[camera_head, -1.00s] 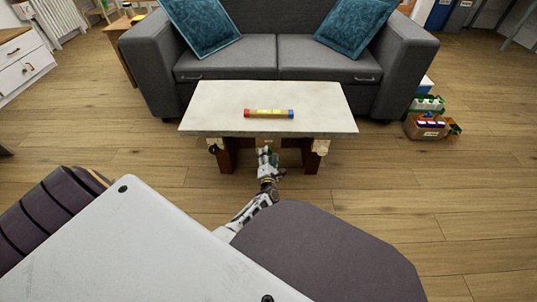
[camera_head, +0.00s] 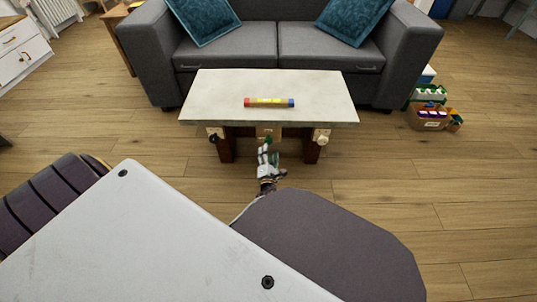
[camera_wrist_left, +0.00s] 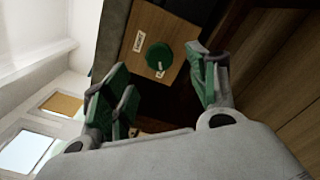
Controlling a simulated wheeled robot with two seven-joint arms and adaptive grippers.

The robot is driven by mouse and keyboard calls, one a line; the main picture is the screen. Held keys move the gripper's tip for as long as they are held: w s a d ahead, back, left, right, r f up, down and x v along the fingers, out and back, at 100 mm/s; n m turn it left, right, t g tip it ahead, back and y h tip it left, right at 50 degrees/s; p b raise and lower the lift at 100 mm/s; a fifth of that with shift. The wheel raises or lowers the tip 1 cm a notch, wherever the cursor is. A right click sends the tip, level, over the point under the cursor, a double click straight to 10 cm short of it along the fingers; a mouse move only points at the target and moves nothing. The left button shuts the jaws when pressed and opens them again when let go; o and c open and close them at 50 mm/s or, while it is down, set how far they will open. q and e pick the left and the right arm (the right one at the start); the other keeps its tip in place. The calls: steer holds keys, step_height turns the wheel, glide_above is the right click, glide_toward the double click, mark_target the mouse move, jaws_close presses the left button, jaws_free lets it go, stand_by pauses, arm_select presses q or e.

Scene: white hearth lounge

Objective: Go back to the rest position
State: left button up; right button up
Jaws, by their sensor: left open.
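My left gripper (camera_head: 266,150) is in front of the low table's (camera_head: 220,105) near edge, below the top, with its fingers pointing toward the table. In the left wrist view the same gripper (camera_wrist_left: 160,90) is open, its green-padded fingers wide apart with nothing between them. Beyond the fingers is a tan wooden panel (camera_wrist_left: 158,28) with a round green piece (camera_wrist_left: 159,56) and small pale labels. In the head view a tan piece (camera_head: 268,131) shows under the tabletop. My right gripper is not in view.
A bar (camera_head: 268,102) with a red end, yellow middle and blue end lies on the tabletop. A grey sofa (camera_head: 235,62) stands behind. A box of colored items (camera_head: 428,121) is on the floor at right.

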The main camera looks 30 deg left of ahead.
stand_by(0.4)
arm_select(q)
steer(key=s+d+r+m+g+h, duration=0.1)
steer(key=s+d+r+m+h, duration=0.15)
steer(key=d+m+h, duration=0.6)
steer(key=s+d+r+m+g+h, duration=0.15)
steer(key=d+r+m+h, duration=0.35)
steer(key=m, duration=0.7)
steer(key=s+r+m+g+y, duration=0.2)
steer(key=s+m, duration=0.5)
steer(key=s, duration=0.4)
steer(key=s+r+m+g+y, duration=0.1)
steer(key=s+r+m+g, duration=0.3)
steer(key=s, duration=0.7)
steer(key=m+g, duration=0.2)
steer(key=g, duration=0.1)
steer(key=shift+m+y+p, duration=0.35)
steer(key=shift+p, duration=0.05)
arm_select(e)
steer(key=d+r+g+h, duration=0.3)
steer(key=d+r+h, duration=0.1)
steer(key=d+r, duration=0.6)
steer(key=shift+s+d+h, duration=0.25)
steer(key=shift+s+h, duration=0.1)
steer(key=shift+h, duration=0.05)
